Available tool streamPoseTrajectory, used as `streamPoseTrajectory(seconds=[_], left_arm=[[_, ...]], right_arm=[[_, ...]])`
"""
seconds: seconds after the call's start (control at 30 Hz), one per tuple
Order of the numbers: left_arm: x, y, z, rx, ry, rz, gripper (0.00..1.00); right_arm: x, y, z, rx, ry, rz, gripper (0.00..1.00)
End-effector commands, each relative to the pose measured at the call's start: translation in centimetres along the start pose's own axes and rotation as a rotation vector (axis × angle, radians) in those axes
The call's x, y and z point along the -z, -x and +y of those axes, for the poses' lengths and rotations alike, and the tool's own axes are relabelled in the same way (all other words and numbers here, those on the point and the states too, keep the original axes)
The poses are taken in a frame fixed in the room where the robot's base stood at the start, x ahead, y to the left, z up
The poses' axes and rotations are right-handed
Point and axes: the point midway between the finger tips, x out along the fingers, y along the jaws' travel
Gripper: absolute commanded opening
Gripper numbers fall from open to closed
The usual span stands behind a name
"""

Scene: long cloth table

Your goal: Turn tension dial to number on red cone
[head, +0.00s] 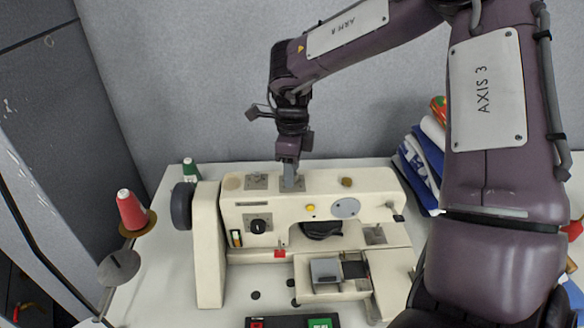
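The cream sewing machine (210,260) stands on the white table. A black dial (260,226) sits on a small plate on its front, left of the middle; its marks are too small to read. The red cone (131,210) stands on a thread stand left of the machine; I cannot read a number on it. My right gripper (290,184) points straight down at a small metal plate on top of the machine. Its fingers look close together, and whatever is between them is hidden. My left gripper is out of view.
A green cone (190,170) stands behind the machine's black handwheel (182,205). Folded blue and white cloth (421,160) is stacked at the right. A black box with red and green buttons (293,322) lies in front. My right arm covers the right side.

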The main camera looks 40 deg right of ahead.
Motion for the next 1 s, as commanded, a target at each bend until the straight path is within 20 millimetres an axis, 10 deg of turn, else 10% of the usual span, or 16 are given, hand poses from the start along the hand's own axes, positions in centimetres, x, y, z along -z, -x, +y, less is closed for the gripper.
streamPoseTrajectory(seconds=[0.3, 1.0], left_arm=[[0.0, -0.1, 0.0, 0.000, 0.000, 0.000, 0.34], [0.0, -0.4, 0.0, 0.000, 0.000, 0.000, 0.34]], right_arm=[[0.0, 0.3, 0.0, -0.001, 0.000, 0.000, 0.47], [0.0, 7.8, 0.0, -0.001, 0.000, 0.001, 0.47]])
